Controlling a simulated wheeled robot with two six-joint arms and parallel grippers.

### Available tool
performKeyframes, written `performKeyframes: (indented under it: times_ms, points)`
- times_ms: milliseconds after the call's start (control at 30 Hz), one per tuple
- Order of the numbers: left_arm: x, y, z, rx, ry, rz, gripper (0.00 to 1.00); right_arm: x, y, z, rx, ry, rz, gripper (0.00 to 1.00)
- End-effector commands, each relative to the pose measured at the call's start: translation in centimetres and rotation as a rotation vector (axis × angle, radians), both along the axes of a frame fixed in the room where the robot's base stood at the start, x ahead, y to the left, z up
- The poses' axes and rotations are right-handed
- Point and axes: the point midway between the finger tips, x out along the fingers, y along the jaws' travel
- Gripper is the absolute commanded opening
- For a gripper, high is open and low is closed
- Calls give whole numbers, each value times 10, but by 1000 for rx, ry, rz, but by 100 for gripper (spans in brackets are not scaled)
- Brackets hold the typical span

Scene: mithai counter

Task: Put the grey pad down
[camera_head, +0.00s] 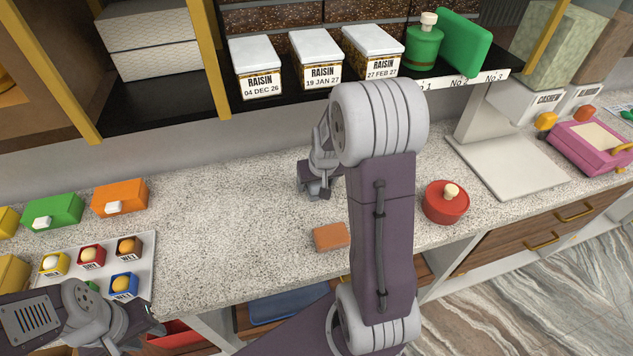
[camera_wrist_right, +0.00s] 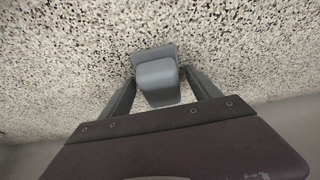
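The grey pad (camera_wrist_right: 158,84) is between the two fingers of my right gripper (camera_wrist_right: 160,76) in the right wrist view. The fingers close in on its two sides and look to be touching it. Speckled counter shows behind it; I cannot tell whether the pad touches the counter. In the head view my right gripper (camera_head: 316,186) is low over the back middle of the counter, partly covered by my own arm, and the pad is not clearly visible there. My left gripper (camera_head: 152,328) is at the lower left, in front of the counter, with its finger opening unclear.
An orange-brown block (camera_head: 331,236) and a red round pot (camera_head: 445,203) are on the counter (camera_head: 225,225). A white tray (camera_head: 143,284) of small coloured boxes is at the left. A scale-like stand (camera_head: 510,167) is at the right. Raisin boxes (camera_head: 317,62) line the shelf above.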

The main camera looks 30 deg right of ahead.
Motion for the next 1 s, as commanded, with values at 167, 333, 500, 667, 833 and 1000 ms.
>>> performKeyframes:
  times_ms: [167,333,500,667,833,1000]
  points:
    - [0,0,0,0,0,0,36,0,1,0,1,2,1,76]
    - [0,0,5,0,0,0,36,-3,1,13,0,-1,1,76]
    - [0,0,12,0,0,0,36,-17,6,52,-2,-6,0,76]
    - [0,0,17,0,0,0,36,-31,10,86,-1,-4,0,76]
    - [0,0,20,0,0,0,36,-41,13,108,-1,-2,0,76]
    - [0,0,20,0,0,0,36,-44,14,115,1,0,0,76]
